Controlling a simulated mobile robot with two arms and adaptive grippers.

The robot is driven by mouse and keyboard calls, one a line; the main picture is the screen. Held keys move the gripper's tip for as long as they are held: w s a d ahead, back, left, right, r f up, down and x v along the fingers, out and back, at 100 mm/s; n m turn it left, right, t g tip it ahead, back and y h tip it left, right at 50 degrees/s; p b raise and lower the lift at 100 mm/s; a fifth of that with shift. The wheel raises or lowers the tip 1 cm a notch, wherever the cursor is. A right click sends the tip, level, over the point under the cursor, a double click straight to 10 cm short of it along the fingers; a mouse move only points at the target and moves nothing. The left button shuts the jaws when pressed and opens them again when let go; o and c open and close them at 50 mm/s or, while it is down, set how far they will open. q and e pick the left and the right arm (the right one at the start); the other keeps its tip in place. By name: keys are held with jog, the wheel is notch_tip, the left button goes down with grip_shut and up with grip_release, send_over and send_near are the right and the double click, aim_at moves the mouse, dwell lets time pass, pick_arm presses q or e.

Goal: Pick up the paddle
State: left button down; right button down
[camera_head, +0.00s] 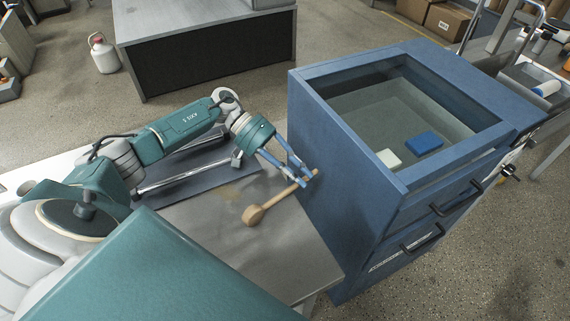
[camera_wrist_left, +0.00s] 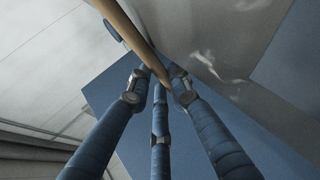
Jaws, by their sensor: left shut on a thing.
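The paddle (camera_head: 253,214) is a wooden, spoon-like tool with a round head and a long thin handle. In the head view its head is towards the lower left and its handle runs up to the right, over the grey metal table. My left gripper (camera_head: 301,176) is shut on the handle near its upper right end, beside the blue cabinet. In the left wrist view the wooden handle (camera_wrist_left: 135,40) runs diagonally to the blue fingers (camera_wrist_left: 160,75). I cannot tell whether the paddle's head touches the table. My right gripper is not in view.
In the basin lie a blue block (camera_head: 424,143) and a white block (camera_head: 389,159). A dark plate with metal rails (camera_head: 185,172) lies on the table (camera_head: 285,255) behind the paddle.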

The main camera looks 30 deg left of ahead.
pick_arm(q)
notch_tip(320, 180, up, 20)
jog(key=p, duration=1.1)
jog(key=s+d+f+m+g+y, duration=0.3)
jog(key=s+d+m+g, duration=0.5)
jog(key=d, duration=0.2)
jog(key=s+d+f+m+g+y+b, duration=0.15)
jog(key=s+m+y, duration=0.25)
jog(key=m+y, duration=0.4)
jog(key=s+f+m+g+y+b, duration=0.1)
jog(key=s+f+m+y, duration=0.1)
jog(key=s+m+y, duration=0.5)
jog(key=w+a+r+m+t+y+b, duration=0.1)
jog(key=w+r+m+t, duration=0.3)
jog(key=m+t, duration=0.5)
jog(key=w+a+r+m+t+y+b, duration=0.1)
jog(key=w+a+r+m+t, duration=0.3)
jog(key=m+t, duration=0.5)
jog(key=w+m+y, duration=0.1)
jog(key=w+m, duration=0.1)
jog(key=m, duration=0.1)
